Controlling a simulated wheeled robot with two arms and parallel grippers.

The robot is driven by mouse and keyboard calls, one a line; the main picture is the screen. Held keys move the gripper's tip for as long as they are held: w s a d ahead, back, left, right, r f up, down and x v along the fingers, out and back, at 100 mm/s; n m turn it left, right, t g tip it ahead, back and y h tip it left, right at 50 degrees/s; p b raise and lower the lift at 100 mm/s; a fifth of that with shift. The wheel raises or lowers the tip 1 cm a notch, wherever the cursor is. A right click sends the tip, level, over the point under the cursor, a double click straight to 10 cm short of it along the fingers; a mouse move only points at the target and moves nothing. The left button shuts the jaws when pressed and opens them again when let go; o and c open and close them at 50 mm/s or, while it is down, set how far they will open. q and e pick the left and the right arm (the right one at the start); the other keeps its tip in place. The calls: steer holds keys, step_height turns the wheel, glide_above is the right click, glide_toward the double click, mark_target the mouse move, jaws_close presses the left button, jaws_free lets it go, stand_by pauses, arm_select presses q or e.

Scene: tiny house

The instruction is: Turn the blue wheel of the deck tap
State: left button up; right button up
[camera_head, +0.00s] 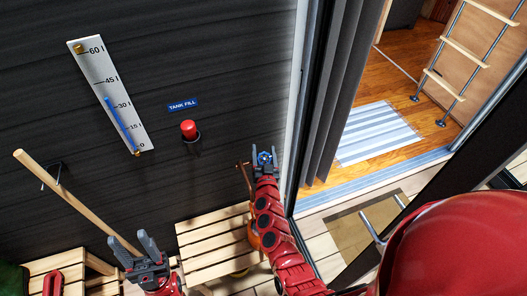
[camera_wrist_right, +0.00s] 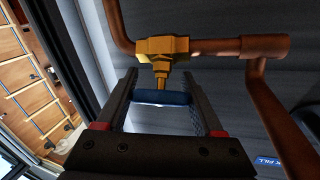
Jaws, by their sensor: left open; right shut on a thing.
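The blue wheel (camera_wrist_right: 162,97) of the deck tap sits under a brass valve body (camera_wrist_right: 162,50) on copper pipe in the right wrist view. My right gripper (camera_wrist_right: 165,100) has its two fingers on either side of the wheel and is shut on it. In the head view the wheel (camera_head: 264,157) is a small blue spot at the tip of my right gripper (camera_head: 264,160), beside the dark wall. My left gripper (camera_head: 143,254) is open and empty at the lower left, its fingers pointing up.
A gauge board (camera_head: 107,90) with a blue level line, a TANK FILL label (camera_head: 183,104) and a red button (camera_head: 189,129) are on the wall. A slatted wooden bench (camera_head: 212,246) stands below. A wooden pole (camera_head: 65,193) leans near my left gripper. An open doorway with a striped rug (camera_head: 375,132) is at right.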

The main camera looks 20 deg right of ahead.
steer(key=o, duration=1.4)
steer(key=shift+b+v, duration=1.6)
steer(key=shift+v, duration=7.1)
